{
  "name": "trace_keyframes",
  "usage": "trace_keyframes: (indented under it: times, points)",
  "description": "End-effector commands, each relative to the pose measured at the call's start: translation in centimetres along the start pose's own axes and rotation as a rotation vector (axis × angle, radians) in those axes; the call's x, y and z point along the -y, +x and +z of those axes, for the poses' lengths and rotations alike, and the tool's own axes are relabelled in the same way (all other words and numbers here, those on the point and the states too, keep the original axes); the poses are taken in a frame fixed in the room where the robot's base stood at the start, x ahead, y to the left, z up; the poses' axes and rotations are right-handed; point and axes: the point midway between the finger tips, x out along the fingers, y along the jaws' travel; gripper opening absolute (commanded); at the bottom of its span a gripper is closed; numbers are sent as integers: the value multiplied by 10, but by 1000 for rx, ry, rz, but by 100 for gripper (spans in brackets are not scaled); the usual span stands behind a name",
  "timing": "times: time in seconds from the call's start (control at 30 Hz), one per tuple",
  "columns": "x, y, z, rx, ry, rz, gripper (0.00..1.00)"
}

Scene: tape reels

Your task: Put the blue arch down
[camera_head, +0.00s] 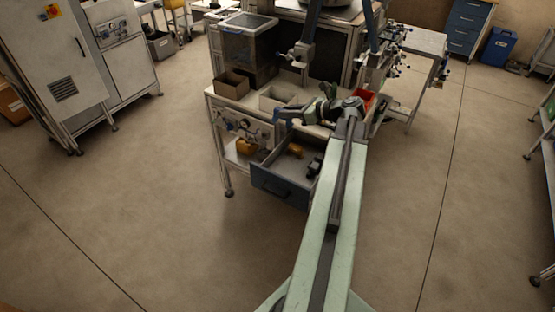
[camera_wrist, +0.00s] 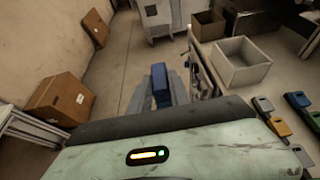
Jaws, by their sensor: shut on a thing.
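My gripper (camera_wrist: 162,97) is shut on the blue arch (camera_wrist: 160,82), which stands up between the grey fingers in the wrist view. Its lower part is hidden by my gripper. In the head view, my gripper (camera_head: 284,113) is above the front left of the workbench, with a small blue patch at its tip. The arch's shape is too small to tell there. Below the arch in the wrist view, the floor shows, to the left of the bench edge.
A pale open box (camera_head: 277,97) and a brown open box (camera_head: 231,84) stand on the bench. An open drawer (camera_head: 283,190) beneath holds several blocks, including a yellow one (camera_head: 295,151). A red bin (camera_head: 366,95) is at right. A closed cardboard box (camera_wrist: 60,100) is far left.

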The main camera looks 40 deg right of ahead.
Motion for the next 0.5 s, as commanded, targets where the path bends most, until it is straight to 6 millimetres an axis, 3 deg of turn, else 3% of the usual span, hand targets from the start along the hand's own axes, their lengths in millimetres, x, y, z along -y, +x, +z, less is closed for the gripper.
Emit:
trace_keyframes:
  times: [0.33, 0.5]
  points:
    - [1, 0, -4, 0, 1, -2, 0]
    - [0, 15, -35, 0, 1, -2, 0]
